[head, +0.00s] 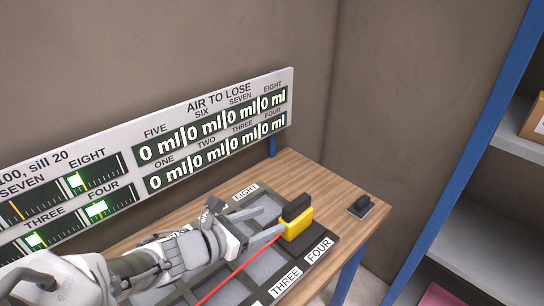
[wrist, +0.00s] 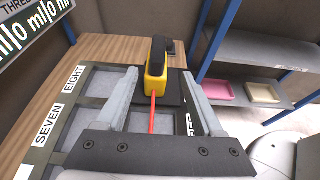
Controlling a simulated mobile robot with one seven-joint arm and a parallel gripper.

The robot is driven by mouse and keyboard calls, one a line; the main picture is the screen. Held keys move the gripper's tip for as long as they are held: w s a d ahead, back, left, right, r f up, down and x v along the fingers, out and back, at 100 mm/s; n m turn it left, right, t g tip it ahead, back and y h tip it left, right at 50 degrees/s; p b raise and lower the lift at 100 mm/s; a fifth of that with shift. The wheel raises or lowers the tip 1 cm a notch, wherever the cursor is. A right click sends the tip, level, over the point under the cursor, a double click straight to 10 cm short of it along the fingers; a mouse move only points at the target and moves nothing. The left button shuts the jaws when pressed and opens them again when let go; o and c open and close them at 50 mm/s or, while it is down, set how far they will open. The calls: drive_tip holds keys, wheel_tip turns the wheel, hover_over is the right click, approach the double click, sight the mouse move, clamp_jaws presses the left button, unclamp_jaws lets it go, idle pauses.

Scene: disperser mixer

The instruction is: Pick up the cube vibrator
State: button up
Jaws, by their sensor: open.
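The cube vibrator appears to be the yellow block with a black top (head: 298,226), on a dark pad (head: 318,241) near the right end of the wooden table. In the wrist view the yellow block (wrist: 156,86) shows upright between the ends of the two fingers. A thin red line runs from it back toward my wrist. My gripper (head: 278,222) is open and comes from the left, its fingertips close to the block. I cannot tell whether they touch it. In the wrist view both fingers of my gripper (wrist: 158,76) are spread with a gap on each side.
A dark frame with grey cells and labels, such as EIGHT (head: 246,191) and FOUR (head: 319,250), lies under my gripper. A small black piece (head: 362,206) sits near the table's right edge. A display board (head: 215,128) stands behind. Blue-posted shelves (head: 470,240) are at right.

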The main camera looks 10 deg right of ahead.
drive_tip(key=b, duration=0.1)
approach(305, 203)
drive_tip(key=w+d+f, duration=0.3)
drive_tip(key=shift+w+d+f, duration=0.25)
drive_tip(key=shift+w+f, duration=0.05)
drive_tip(key=shift+f, duration=0.05)
drive_tip(key=shift+w+b+x, duration=0.2)
drive_tip(key=shift+b+x, duration=0.5)
drive_tip(key=shift+x, duration=2.45)
drive_tip(key=shift+a+r, duration=0.1)
drive_tip(key=shift+r, duration=0.05)
clamp_jaws()
drive_tip(key=shift+r, duration=0.1)
